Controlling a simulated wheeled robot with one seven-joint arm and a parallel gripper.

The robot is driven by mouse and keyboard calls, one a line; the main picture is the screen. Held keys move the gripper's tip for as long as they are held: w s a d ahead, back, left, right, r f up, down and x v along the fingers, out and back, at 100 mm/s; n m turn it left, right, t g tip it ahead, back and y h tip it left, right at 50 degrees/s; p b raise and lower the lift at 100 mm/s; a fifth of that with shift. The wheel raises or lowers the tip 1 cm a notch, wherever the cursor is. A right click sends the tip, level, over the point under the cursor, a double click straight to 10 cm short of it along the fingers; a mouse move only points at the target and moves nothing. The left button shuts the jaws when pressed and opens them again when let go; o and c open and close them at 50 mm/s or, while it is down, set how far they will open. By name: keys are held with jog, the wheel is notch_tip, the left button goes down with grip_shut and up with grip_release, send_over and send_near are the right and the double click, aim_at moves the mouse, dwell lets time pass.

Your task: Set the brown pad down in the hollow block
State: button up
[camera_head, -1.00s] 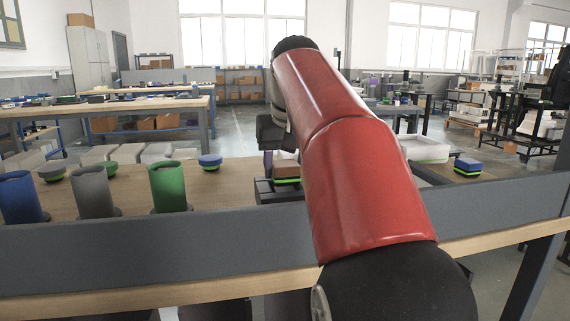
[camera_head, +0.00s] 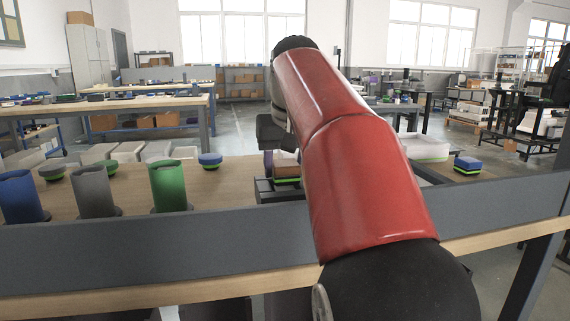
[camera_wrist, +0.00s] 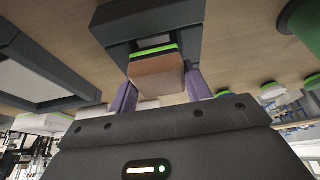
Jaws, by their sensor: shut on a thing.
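The brown pad (camera_wrist: 157,80) has a bright green band along one edge. My gripper (camera_wrist: 160,76) is shut on it, with a purple finger at each side in the wrist view. The dark grey hollow block (camera_wrist: 112,22) lies just beyond the pad there, and the pad overlaps its opening. A pale patch shows inside the hollow. In the head view the pad (camera_head: 286,171) appears at the block (camera_head: 264,191), partly hidden behind my red arm. I cannot tell whether the pad touches the block's floor. My gripper (camera_head: 277,163) is mostly hidden there too.
Blue (camera_head: 20,196), grey (camera_head: 95,192) and green (camera_head: 169,186) cylinders stand at the table's left. A blue pad (camera_head: 210,160) lies behind them and another blue pad (camera_head: 467,165) at the right. A dark-framed tray (camera_wrist: 35,75) lies beside the block.

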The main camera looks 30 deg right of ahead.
jog(key=shift+f, duration=0.55)
dwell(0.9)
jog(key=o, duration=0.9)
jog(key=shift+o, duration=0.7)
jog(key=shift+r, duration=0.2)
notch_tip(320, 180, up, 2)
jog(key=p, duration=0.2)
jog(key=shift+r+p, duration=0.2)
jog(key=shift+p, duration=0.1)
jog(key=shift+r, duration=2.1)
jog(key=shift+s, duration=0.15)
